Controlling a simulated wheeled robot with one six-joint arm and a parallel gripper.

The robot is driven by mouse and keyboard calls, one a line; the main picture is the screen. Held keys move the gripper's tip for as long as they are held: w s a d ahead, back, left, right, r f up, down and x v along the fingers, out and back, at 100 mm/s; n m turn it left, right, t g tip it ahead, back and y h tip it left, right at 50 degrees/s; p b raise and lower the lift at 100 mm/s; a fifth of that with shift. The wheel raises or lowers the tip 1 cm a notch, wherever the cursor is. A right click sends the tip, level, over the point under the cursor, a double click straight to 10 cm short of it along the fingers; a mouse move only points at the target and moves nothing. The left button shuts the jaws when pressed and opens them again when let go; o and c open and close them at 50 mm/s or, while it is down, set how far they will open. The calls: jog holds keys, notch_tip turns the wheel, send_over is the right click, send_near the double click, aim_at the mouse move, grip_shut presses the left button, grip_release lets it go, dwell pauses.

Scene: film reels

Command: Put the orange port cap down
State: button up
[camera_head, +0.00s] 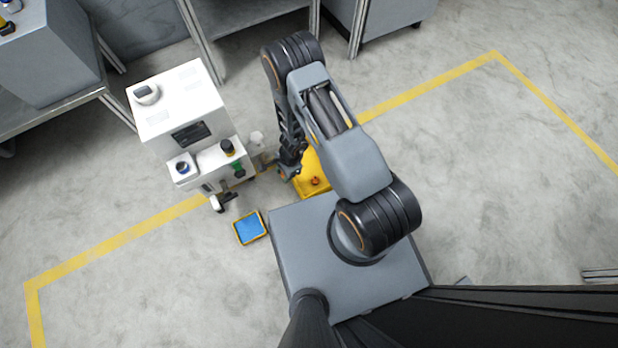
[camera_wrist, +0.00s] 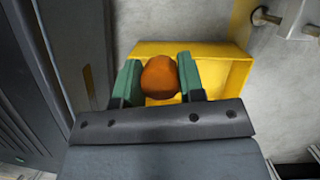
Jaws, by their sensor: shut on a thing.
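The orange port cap (camera_wrist: 160,78) is held between the two green fingertips of my gripper (camera_wrist: 158,80) in the wrist view. A yellow tray (camera_wrist: 222,75) lies below and behind the cap; I cannot tell how high the cap is above it. In the head view, my arm reaches down over the yellow tray (camera_head: 307,192), and the arm hides part of it. A small orange-red spot (camera_head: 316,182) shows over the tray there, too small to name surely.
A white machine (camera_head: 185,105) stands left of my arm. A small blue tray with a yellow rim (camera_head: 262,217) lies on the floor in front of it. Grey tables (camera_head: 230,18) stand at the back. The floor (camera_head: 480,180) at right is clear.

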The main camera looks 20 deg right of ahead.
jog(key=shift+m+t, duration=0.3)
jog(key=shift+m, duration=0.5)
jog(key=f+b, duration=0.2)
jog(key=f, duration=0.2)
jog(key=shift+s+f, duration=0.15)
jog(key=shift+s, duration=0.05)
jog(key=shift+w+d+f+b, duration=0.15)
jog(key=shift+d+f+b, duration=0.1)
jog(key=shift+b, duration=0.05)
jog(key=w+d+f+b, duration=0.1)
jog(key=w+d+f, duration=0.35)
jog(key=d, duration=0.25)
jog(key=b, duration=0.3)
send_over(306, 172)
jog(key=f, duration=0.2)
jog(key=d+f, duration=0.1)
jog(key=f, duration=0.1)
jog(key=shift+f, duration=0.3)
jog(key=shift+w+d+f+b, duration=0.15)
jog(key=shift+f+b, duration=0.8)
jog(key=shift+f, duration=0.8)
jog(key=shift+f, duration=0.1)
jog(key=o, duration=1.1)
